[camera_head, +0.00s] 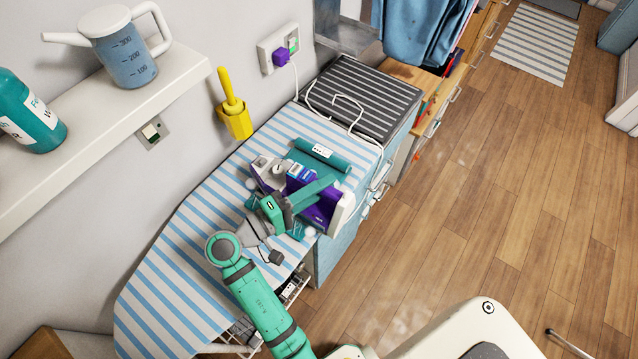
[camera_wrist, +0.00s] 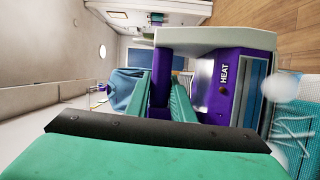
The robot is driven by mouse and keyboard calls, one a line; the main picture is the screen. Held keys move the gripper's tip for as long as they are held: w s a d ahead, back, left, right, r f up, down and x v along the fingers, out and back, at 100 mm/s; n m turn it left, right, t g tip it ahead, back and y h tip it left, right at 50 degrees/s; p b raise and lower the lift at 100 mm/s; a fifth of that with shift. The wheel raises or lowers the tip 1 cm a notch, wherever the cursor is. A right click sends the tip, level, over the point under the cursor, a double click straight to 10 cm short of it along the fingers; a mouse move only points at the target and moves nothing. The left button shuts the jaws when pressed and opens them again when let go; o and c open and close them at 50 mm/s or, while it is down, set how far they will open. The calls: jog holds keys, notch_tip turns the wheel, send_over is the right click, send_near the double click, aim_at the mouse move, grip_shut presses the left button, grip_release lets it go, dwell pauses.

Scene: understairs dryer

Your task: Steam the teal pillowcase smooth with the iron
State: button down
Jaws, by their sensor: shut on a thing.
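The purple and white iron (camera_head: 322,212) is on the striped ironing board (camera_head: 165,275), partly hidden by my arm. My gripper (camera_head: 290,205) is shut on the iron's purple handle. In the wrist view, the handle (camera_wrist: 160,75) is between the two teal fingers, beside a side panel marked HEAT. The teal pillowcase (camera_wrist: 295,140) shows beside the iron in the wrist view, with white line marks and a whitish puff over it. In the head view, only small teal parts of the pillowcase (camera_head: 295,230) show around the iron; most of it is hidden.
A teal roll with a white label (camera_head: 322,155) lies behind the iron. A white cord runs over the dark ribbed mat (camera_head: 360,95) near a purple plug (camera_head: 281,58). A yellow brush holder (camera_head: 235,122) hangs on the wall. A shelf holds a jug (camera_head: 125,60) and bottle (camera_head: 30,115).

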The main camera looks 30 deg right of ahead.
aim_at(332, 200)
jog(key=shift+s+d, duration=0.2)
jog(key=shift+s, duration=0.3)
jog(key=shift+s+d, duration=0.2)
jog(key=shift+s, duration=0.25)
jog(key=shift+f, duration=0.1)
jog(key=shift+s+a, duration=0.35)
jog(key=shift+a, duration=0.4)
jog(key=shift+s+a, duration=0.4)
jog(key=shift+a, duration=0.35)
jog(key=shift+s+a, duration=0.35)
jog(key=shift+a, duration=0.4)
jog(key=shift+a, duration=0.1)
jog(key=shift+s+a, duration=0.25)
jog(key=shift+a, duration=0.1)
jog(key=shift+w, duration=0.1)
